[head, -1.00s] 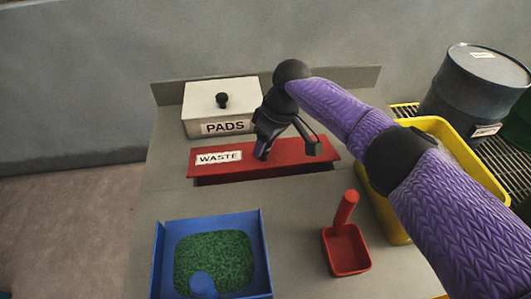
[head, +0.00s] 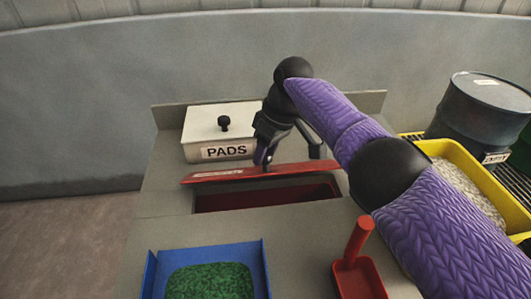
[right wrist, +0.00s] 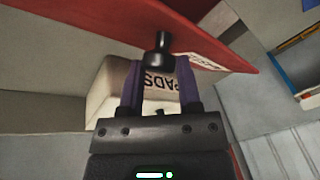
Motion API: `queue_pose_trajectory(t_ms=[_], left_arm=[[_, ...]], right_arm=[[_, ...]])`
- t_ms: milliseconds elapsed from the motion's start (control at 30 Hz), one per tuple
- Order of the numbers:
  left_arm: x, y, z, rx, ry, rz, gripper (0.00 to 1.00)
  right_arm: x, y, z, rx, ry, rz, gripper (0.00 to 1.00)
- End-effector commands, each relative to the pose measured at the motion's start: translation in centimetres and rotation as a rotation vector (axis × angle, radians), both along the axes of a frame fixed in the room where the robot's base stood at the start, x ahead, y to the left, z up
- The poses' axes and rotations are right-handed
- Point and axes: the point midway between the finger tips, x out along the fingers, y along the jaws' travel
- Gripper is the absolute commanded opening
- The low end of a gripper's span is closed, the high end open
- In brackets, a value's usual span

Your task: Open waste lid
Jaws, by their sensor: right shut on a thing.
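The red waste lid (head: 225,176) is tilted up in the head view, its label seen almost edge-on. Below it the dark red waste opening (head: 265,196) shows in the counter. My right gripper (head: 265,157) is at the middle of the lid. In the right wrist view its purple fingers (right wrist: 160,77) are shut on the lid's black knob (right wrist: 160,48), which joins the red lid (right wrist: 105,18). My left gripper is not in view.
A white PADS box (head: 205,130) with a black knob stands just behind the lid. A blue tray (head: 262,262) of green granules and a red scoop (head: 360,275) lie in front. A yellow bin (head: 445,148) and a grey drum (head: 475,115) are at the right.

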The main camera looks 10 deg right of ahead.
Motion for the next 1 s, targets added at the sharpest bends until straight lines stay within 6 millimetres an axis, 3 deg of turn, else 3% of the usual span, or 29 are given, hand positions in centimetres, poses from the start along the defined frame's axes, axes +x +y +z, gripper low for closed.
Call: queue_pose_trajectory(t_ms=[167, 200, 333, 667, 1000], left_arm=[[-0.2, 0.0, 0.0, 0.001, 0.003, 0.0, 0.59], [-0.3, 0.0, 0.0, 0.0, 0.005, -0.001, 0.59], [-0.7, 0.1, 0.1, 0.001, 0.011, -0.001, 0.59], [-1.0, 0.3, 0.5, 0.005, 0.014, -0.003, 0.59], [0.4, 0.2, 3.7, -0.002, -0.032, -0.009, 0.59]], right_arm=[[0.1, -0.3, -0.2, -0.006, -0.006, -0.006, 0.0], [0.1, -0.3, -0.2, -0.006, -0.005, -0.007, 0.5], [0.1, -0.2, -0.2, -0.005, -0.003, -0.005, 0.77], [0.0, -0.3, 0.6, -0.002, -0.003, -0.003, 0.77], [-0.2, -2.4, 8.4, -0.003, -0.005, -0.005, 0.77]])
